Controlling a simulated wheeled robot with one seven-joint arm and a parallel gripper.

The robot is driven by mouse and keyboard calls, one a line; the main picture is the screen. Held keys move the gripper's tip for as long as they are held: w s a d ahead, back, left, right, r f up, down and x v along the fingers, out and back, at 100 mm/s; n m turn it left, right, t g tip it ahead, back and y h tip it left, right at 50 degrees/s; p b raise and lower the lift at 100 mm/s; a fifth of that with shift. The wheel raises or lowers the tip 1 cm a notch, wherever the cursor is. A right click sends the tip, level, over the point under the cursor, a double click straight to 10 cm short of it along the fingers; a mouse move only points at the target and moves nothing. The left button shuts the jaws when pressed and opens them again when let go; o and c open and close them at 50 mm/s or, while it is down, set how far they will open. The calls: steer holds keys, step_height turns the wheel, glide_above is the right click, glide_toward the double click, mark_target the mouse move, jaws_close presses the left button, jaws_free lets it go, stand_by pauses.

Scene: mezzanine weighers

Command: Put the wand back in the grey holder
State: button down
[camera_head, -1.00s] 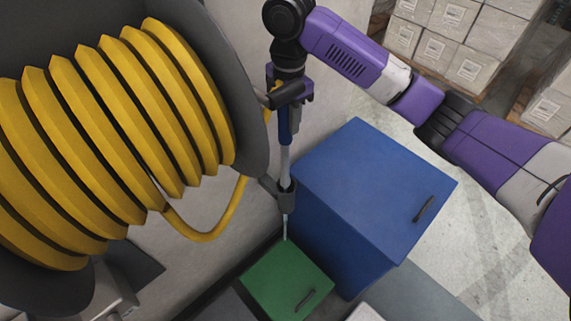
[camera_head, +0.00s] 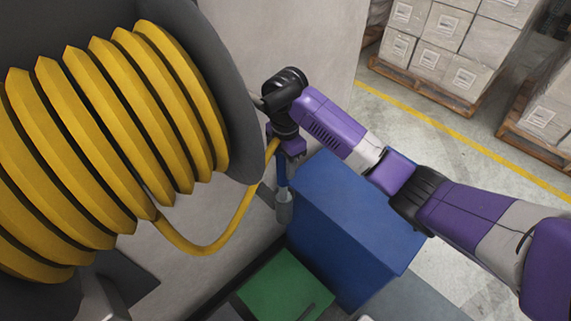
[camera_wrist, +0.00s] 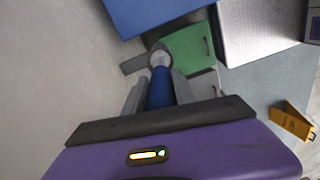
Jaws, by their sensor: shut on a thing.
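The wand has a blue body, seen in the head view (camera_head: 281,174) and, between my fingers, in the wrist view (camera_wrist: 159,92). My gripper (camera_wrist: 158,88) is shut on it from above; in the head view my gripper (camera_head: 288,150) is beside the reel's rim. The wand points down, roughly upright. Its lower end meets a grey rounded part at the grey holder (camera_head: 265,195), which sticks out from the wall. The holder's dark bracket also shows in the wrist view (camera_wrist: 133,65). I cannot tell how deep the wand sits, and its thin tip is not visible.
A large reel of yellow hose (camera_head: 130,130) fills the left, with a hose loop (camera_head: 205,248) hanging below. A blue cabinet (camera_head: 355,215) and a green box (camera_head: 285,288) stand below the holder. Wrapped pallets (camera_head: 440,50) are at the back right.

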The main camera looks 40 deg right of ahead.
steer(key=shift+f, duration=0.2)
steer(key=c, duration=1)
jaws_free()
step_height(320, 180, up, 12)
steer(key=shift+r+p, duration=0.2)
steer(key=shift+p, duration=0.45)
